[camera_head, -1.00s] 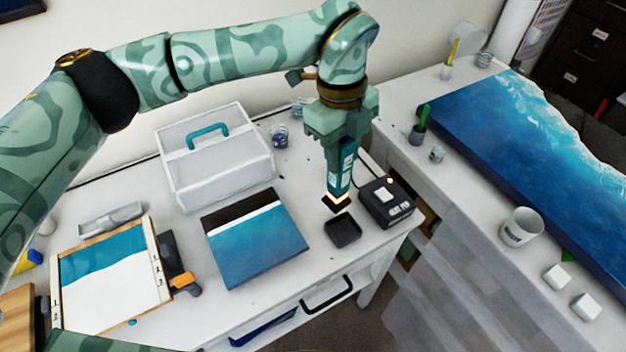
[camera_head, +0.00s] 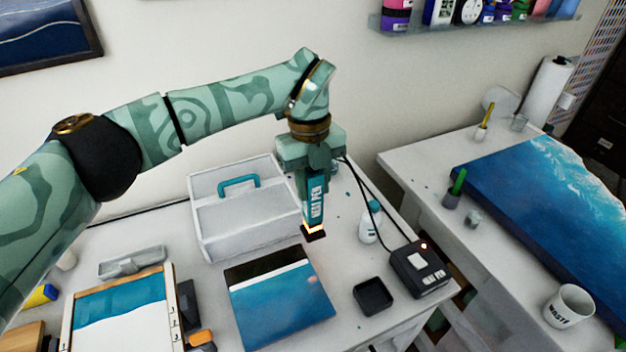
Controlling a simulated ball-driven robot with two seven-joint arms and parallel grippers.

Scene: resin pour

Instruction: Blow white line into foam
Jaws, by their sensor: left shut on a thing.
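My left gripper (camera_head: 314,176) is shut on the heat pen (camera_head: 315,205), a teal tool with white lettering. The pen hangs upright, its tip glowing orange at the lower end. The tip is in the air, above and behind the far right corner of the panel. The square panel (camera_head: 282,310) lies flat on the white table, with a black far strip, a white line (camera_head: 270,275) across it and blue paint on the near side. A small pale pinkish spot shows near its right edge. My right gripper is not in view.
A black square dish (camera_head: 373,296) and the black pen station (camera_head: 419,268) with cables stand right of the panel. A white toolbox (camera_head: 243,212) stands behind it, a white bottle (camera_head: 369,226) beyond the dish. A framed teal-and-white board (camera_head: 122,312) lies at left.

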